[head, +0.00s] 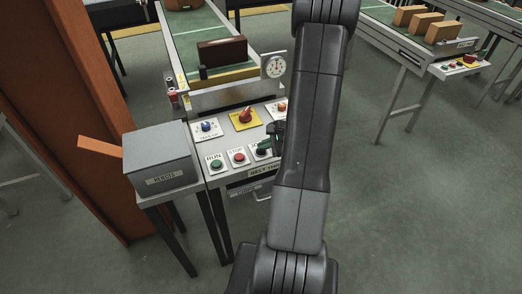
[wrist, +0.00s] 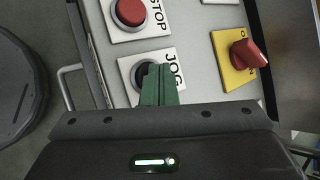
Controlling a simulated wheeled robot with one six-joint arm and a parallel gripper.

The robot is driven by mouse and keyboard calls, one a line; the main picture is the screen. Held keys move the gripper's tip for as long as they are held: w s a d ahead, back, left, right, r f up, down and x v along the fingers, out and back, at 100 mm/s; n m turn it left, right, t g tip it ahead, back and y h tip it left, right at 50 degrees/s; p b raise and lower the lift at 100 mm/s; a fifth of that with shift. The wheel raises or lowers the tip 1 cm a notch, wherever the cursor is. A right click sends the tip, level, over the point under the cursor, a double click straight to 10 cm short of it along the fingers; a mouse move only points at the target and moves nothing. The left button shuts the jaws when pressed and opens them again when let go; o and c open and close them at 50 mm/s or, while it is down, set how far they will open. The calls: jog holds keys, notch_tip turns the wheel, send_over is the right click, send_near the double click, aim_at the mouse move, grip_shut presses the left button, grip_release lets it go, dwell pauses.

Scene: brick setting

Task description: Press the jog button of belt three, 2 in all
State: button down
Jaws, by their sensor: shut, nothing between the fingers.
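The control panel (head: 225,178) of the near belt has a front label that reads in part "BELT THR". Its jog button (head: 261,152) is dark, on a white plate in the front row. In the wrist view the jog button (wrist: 139,75) shows beside the word JOG, partly hidden behind my fingers. My gripper (wrist: 158,72) has its green fingers closed together and empty, right over the jog plate. In the head view my gripper (head: 270,145) is at the jog button, partly behind my arm. I cannot tell whether the fingertips touch the button.
The red stop button (head: 239,157) and green run button (head: 216,164) sit left of jog. Behind are a blue knob (head: 207,127) and a red switch on a yellow plate (head: 245,117). A round dial (head: 275,65) stands behind. A grey box (head: 158,155) stands left.

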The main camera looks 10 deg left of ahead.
aim_at(264, 151)
dwell(0.6)
jog(key=shift+r+p, duration=0.35)
jog(key=shift+r, duration=0.4)
jog(key=shift+r+p, duration=1.6)
jog(key=shift+r, duration=0.95)
jog(key=shift+f, duration=0.1)
dwell(0.3)
